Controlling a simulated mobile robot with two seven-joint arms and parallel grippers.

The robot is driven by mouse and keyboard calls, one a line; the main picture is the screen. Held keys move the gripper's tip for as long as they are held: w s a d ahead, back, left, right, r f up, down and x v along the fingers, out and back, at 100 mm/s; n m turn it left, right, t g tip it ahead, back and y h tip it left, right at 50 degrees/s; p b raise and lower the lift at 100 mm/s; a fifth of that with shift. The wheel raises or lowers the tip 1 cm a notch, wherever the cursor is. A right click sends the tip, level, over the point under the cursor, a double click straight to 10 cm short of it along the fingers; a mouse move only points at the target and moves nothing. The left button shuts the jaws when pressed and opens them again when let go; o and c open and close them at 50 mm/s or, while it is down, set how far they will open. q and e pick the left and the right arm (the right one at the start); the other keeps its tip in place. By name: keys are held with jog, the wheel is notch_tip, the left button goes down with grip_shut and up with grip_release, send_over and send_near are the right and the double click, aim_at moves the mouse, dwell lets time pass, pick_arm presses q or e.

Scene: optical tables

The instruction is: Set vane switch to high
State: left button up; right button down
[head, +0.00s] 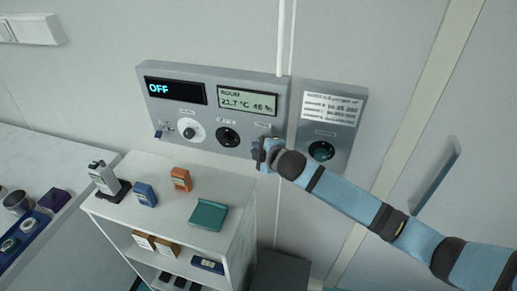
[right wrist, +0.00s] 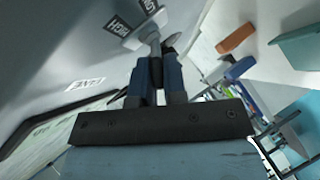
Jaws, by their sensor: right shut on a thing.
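The vane switch (right wrist: 152,36) is a small pale lever on the grey wall panel (head: 180,115). Labels beside it in the right wrist view include HIGH (right wrist: 117,26) and VANE (right wrist: 85,84); another label at the top edge is cut off. My right gripper (head: 259,147) is at the panel's lower right corner and hides the switch in the head view. In the right wrist view its dark fingers (right wrist: 157,62) are shut on the switch lever. The lever's exact position is hard to read. My left gripper is not in view.
The panel also bears an OFF display (head: 175,92), a room display (head: 247,101), a white dial (head: 191,131) and a black knob (head: 228,137). A second panel (head: 345,105) hangs to the right. Below stands a white shelf (head: 165,213) with small boxes and a teal item (head: 208,215).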

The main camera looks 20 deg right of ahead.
jog(key=c, duration=1.2)
grip_release()
jog(key=shift+s, duration=0.1)
jog(key=shift+s+d, duration=0.1)
jog(key=shift+s, duration=0.15)
jog(key=b+v, duration=0.2)
jog(key=v, duration=1.1)
jog(key=shift+r+b, duration=0.2)
jog(key=shift+b, duration=0.15)
